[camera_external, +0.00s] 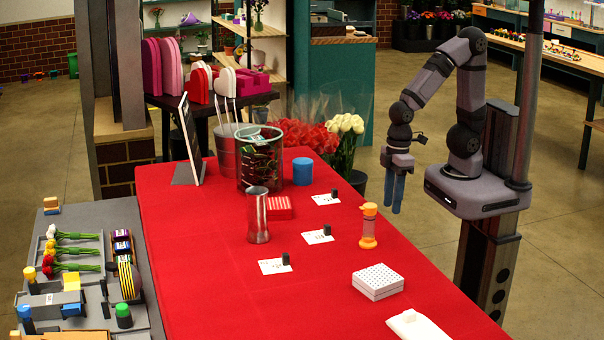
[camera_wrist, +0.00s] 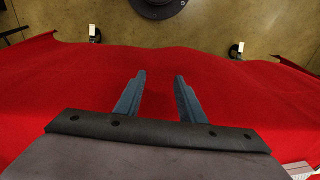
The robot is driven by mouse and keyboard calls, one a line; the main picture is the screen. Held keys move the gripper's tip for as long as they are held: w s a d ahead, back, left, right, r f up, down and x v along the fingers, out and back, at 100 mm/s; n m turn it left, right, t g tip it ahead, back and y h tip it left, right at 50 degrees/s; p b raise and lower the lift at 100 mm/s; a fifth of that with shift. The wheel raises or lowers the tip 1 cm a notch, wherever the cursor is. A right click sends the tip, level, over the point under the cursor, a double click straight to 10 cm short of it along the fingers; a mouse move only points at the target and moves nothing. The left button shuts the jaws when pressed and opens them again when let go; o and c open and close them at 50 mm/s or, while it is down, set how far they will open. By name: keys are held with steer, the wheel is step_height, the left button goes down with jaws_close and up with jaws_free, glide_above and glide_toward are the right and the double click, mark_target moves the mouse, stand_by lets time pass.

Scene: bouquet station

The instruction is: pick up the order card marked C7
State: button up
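Three white order cards lie on the red table in the external view, each with a small dark block on it: a far card (camera_external: 324,199), a middle card (camera_external: 315,238) and a near card (camera_external: 271,267). Their dark marks are too small to read surely, so I cannot tell which is C7. My gripper (camera_external: 395,190) hangs fingers-down beyond the table's right edge in the external view, away from the cards. In the wrist view my gripper (camera_wrist: 160,76) is open, with nothing between its blue fingers. No card can be made out there.
An orange-capped timer (camera_external: 369,228) stands right of the middle card. A white perforated block (camera_external: 378,281) is nearer.

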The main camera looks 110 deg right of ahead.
mark_target(330, 227)
steer(key=w+a+r+t, duration=0.1)
steer(key=w+a+r, duration=0.1)
steer(key=w+a, duration=0.1)
steer(key=w+a+r+t+y+p, duration=0.1)
steer(key=w+a+r+t, duration=0.1)
steer(key=w+a, duration=0.2)
steer(key=w+a+r+t+y+p, duration=0.1)
steer(key=w+a+r, duration=0.1)
steer(key=w+a, duration=0.1)
steer(key=shift+w+a+r+m, duration=0.15)
steer(key=shift+w+r+m, duration=0.1)
steer(key=shift+m, duration=0.05)
steer(key=w+a+t+b, duration=0.1)
steer(key=w+t, duration=0.1)
steer(key=w+a+f+t, duration=0.1)
steer(key=w+a, duration=0.1)
steer(key=w+a+t+b, duration=0.1)
steer(key=w+a+t, duration=0.1)
steer(key=shift+w+a+f+n+t+b, duration=0.1)
steer(key=shift+a+f+n+t+b, duration=0.05)
steer(key=shift+f+n+t+b, duration=0.2)
steer(key=shift+w+r+t+h+b, duration=0.2)
steer(key=shift+w+t+h+b, duration=0.2)
steer(key=shift+t+h, duration=0.35)
steer(key=shift+w+d+r+t+h, duration=0.1)
steer(key=shift+d+r+t+h, duration=0.45)
steer(key=shift+t, duration=0.35)
steer(key=shift+w+a, duration=0.1)
